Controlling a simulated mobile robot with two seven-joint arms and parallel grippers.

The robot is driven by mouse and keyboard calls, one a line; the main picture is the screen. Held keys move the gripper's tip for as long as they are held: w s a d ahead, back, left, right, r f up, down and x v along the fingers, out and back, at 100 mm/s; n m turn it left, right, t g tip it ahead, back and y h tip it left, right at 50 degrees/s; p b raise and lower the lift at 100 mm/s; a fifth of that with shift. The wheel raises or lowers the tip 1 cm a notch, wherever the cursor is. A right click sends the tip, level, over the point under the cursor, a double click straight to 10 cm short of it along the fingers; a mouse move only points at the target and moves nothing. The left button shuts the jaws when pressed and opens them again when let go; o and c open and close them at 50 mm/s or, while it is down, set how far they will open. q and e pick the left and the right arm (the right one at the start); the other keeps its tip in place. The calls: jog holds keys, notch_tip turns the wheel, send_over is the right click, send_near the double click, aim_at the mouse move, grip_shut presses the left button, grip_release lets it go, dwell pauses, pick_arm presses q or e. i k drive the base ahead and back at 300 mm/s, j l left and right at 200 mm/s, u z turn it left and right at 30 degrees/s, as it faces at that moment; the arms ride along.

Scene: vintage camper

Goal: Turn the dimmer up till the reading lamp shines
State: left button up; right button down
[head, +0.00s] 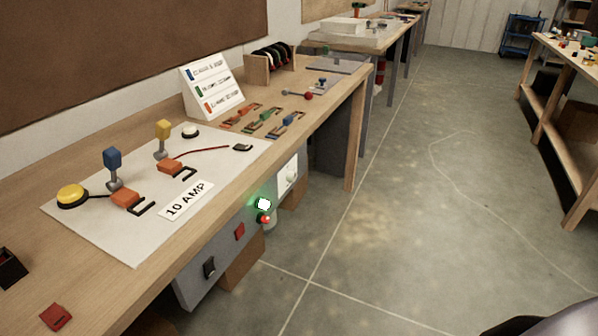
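No reading lamp is recognisable in the head view, and I cannot tell which part, if any, is a dimmer. A grey box (222,262) hangs under the front edge of a wooden workbench (330,118). It bears a black switch (209,267) and a red square part (239,231). A bright white-green light (263,204) glows at its right end, just above a small red part (264,219). A white plate (288,177) with a small, unclear fitting is beside it. Neither of my grippers is in view.
A white board (110,237) on the bench carries a yellow button (72,195), levers, orange clips and a "10 AMP" label (186,201). A sign (212,88) and coloured clips stand behind. The concrete floor (420,200) is clear up to another bench (560,110) at right.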

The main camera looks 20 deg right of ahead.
aim_at(290, 177)
jog(key=i+l+u, duration=0.3)
jog(key=l+u, duration=0.15)
jog(key=l, duration=0.4)
jog(key=i+l+u, duration=0.2)
jog(key=l+u, duration=0.2)
jog(key=l, duration=0.55)
jog(key=l+u, duration=0.45)
jog(key=l, duration=0.5)
jog(key=k+l+u, duration=0.1)
jog(key=l+u, duration=0.3)
jog(key=l, duration=0.6)
jog(key=l+u, duration=0.1)
jog(key=l, duration=0.35)
jog(key=k+l+u, duration=0.1)
jog(key=l, duration=0.3)
jog(key=k+l, duration=0.1)
jog(key=l, duration=0.35)
jog(key=u, duration=0.05)
